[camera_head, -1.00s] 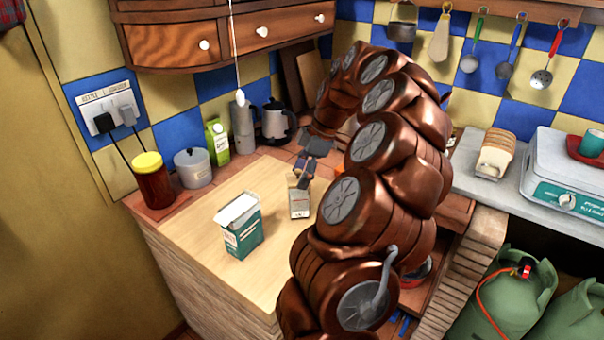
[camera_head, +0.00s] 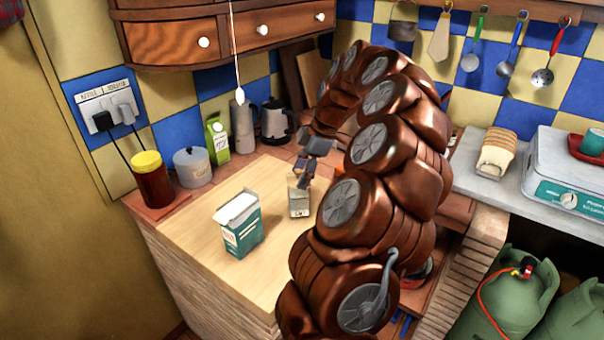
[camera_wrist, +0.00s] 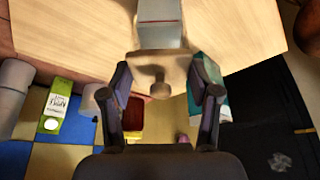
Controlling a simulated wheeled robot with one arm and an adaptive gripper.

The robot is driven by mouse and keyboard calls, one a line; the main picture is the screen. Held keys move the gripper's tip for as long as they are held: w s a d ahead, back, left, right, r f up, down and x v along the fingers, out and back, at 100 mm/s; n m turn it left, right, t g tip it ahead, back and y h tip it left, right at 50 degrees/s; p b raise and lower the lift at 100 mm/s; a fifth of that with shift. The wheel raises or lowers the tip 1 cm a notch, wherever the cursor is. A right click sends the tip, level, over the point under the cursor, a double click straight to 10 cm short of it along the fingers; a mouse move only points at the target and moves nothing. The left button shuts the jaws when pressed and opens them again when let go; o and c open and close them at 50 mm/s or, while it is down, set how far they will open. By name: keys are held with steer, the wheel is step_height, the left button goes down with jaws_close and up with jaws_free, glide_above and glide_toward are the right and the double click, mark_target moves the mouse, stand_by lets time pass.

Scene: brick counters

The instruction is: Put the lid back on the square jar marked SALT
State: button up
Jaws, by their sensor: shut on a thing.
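The square jar (camera_head: 299,208) stands upright on the wooden worktop, pale grey, with small dark marking too small to read. It also shows at the top of the wrist view (camera_wrist: 160,33). My gripper (camera_head: 303,183) is just above the jar's back edge in the head view. In the wrist view my gripper (camera_wrist: 161,88) has its two fingers on either side of a tan lid with a round knob (camera_wrist: 160,86), and is shut on it. The lid overlaps the jar's near end in that view; I cannot tell whether they touch. In the head view the lid is hard to make out.
A green and white carton (camera_head: 239,224) stands left of the jar. The front worktop (camera_head: 270,275) is clear.

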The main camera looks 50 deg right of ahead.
steer(key=o, duration=1.1)
steer(key=shift+c, duration=0.2)
steer(key=shift+o, duration=0.4)
steer(key=shift+o, duration=0.5)
steer(key=shift+r, duration=0.15)
steer(key=shift+r+p, duration=0.7)
steer(key=shift+r, duration=2.7)
jaws_close()
